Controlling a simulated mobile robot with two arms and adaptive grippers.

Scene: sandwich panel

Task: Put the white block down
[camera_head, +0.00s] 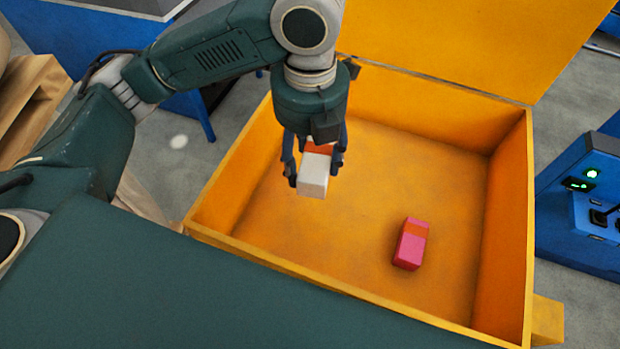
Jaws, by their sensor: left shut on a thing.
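The white block (313,178) has an orange band near its top and is held between the fingers of my left gripper (314,172). The gripper points down and is shut on the block. Both are over the left part of an open yellow box (518,215). The block appears to hang above the box floor, but its exact height is hard to tell. My right gripper is not in view.
A pink block (410,244) with an orange band lies on the box floor to the right. The box floor around it is clear. The raised yellow lid (470,40) stands at the back. A blue control unit (585,205) is at the right, and a wooden pallet (35,105) at the left.

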